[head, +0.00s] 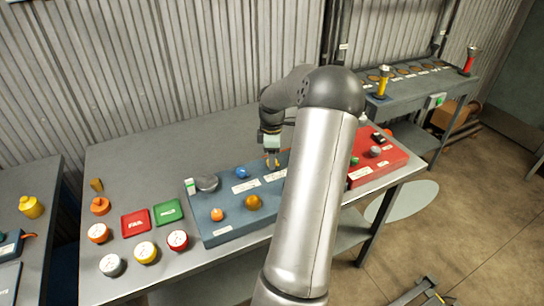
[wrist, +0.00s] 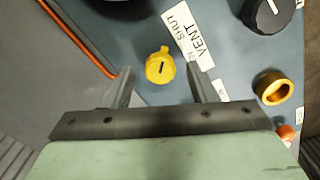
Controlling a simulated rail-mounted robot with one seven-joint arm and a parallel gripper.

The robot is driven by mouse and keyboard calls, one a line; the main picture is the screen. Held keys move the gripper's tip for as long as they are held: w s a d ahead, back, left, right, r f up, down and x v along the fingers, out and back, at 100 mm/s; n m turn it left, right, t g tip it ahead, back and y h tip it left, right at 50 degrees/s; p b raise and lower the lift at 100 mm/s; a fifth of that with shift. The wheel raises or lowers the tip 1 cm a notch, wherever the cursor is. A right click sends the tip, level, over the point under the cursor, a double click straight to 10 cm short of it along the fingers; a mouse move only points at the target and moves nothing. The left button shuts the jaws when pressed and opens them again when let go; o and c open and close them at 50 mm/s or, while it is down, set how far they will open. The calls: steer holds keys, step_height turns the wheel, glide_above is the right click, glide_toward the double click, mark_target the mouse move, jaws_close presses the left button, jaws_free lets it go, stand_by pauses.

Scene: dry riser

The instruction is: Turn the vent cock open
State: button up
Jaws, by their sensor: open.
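The vent cock is a small yellow knob (wrist: 160,68) with a dark slot line on its top. In the wrist view it stands on the blue panel (wrist: 225,65), beside white labels reading SHUT and VENT (wrist: 192,38). My gripper (wrist: 159,72) is open, with one finger on each side of the knob and a visible gap to each. I cannot tell the height of the fingertips over the panel. In the head view my gripper (head: 271,150) is over the back of the blue panel (head: 235,222), and my arm hides the panel's right end.
On the blue panel are a blue knob (head: 242,172), a grey knob (head: 207,183), an orange knob (head: 217,214) and a gold knob (head: 253,201). A red panel (head: 382,162) stands to the right. Gauges and red and green plates (head: 136,223) lie on the left.

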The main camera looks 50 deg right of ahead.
steer(key=shift+f, duration=0.45)
steer(key=c, duration=1)
steer(key=shift+o, duration=0.2)
